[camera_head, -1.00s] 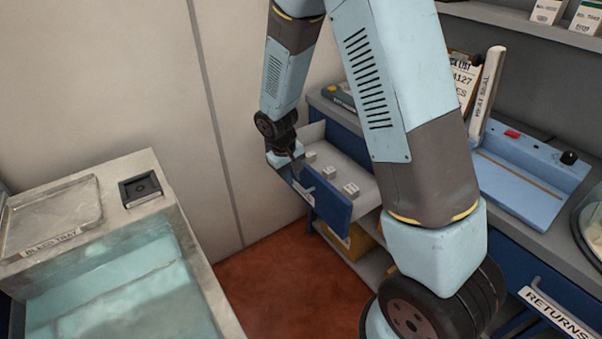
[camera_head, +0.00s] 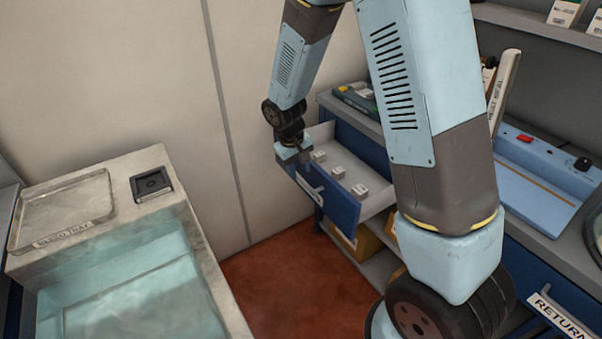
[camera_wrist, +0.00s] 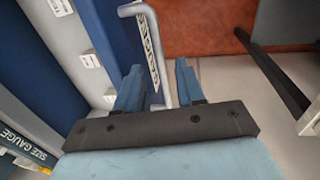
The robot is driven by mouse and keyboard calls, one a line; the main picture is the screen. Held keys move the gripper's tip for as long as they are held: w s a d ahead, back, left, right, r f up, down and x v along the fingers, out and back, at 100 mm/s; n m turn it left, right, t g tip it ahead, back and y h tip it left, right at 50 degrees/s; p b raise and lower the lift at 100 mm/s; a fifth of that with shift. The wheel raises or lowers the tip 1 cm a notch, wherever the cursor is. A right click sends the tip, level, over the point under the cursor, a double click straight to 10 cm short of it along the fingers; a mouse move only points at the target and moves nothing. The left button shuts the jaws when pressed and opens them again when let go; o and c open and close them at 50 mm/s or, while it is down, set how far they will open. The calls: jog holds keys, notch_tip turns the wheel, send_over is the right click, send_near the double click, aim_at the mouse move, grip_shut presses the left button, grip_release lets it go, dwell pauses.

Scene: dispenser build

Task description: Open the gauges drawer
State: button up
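The gauges drawer (camera_head: 328,195) has a blue front and is pulled well out of the cabinet at the back. Several small pale blocks (camera_head: 338,172) sit inside it. Its pale handle (camera_wrist: 158,65), labelled GAUGES, shows in the wrist view. My gripper (camera_wrist: 160,85) is at the drawer front, with its two blue fingers apart, one on each side of the handle bar. A gap shows between the fingers and the bar. In the head view my gripper (camera_head: 297,160) is at the left end of the drawer front, its fingertips small and partly hidden.
Below the drawer is an open shelf with yellow-brown boxes (camera_head: 368,243). A blue heat sealer (camera_head: 525,190) stands on the counter at right. A water tank with a bleed tray (camera_head: 70,210) stands at left. Red-brown floor (camera_head: 280,285) is clear between them.

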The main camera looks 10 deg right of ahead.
notch_tip(320, 180, up, 11)
jog(key=a, duration=0.2)
jog(key=shift+s, duration=0.4)
jog(key=shift+f, duration=0.1)
jog(key=shift+d, duration=0.1)
jog(key=s+d+r+m+t+y, duration=0.1)
jog(key=s+d+r, duration=0.35)
jog(key=r, duration=0.25)
jog(key=s+d+r+m+t, duration=0.1)
jog(key=s+d+r+m, duration=0.15)
jog(key=d+r, duration=0.35)
jog(key=s+d+r+t, duration=0.1)
jog(key=s+d+r, duration=0.1)
jog(key=s, duration=0.3)
jog(key=s+d+r+m, duration=0.1)
jog(key=s+d+r, duration=0.1)
jog(key=s, duration=0.3)
jog(key=s+d+r+m+t+y, duration=0.1)
jog(key=s+d+r, duration=0.1)
jog(key=s, duration=0.4)
jog(key=shift+d+r+t, duration=0.3)
jog(key=shift+d+r, duration=0.1)
jog(key=shift+d, duration=0.4)
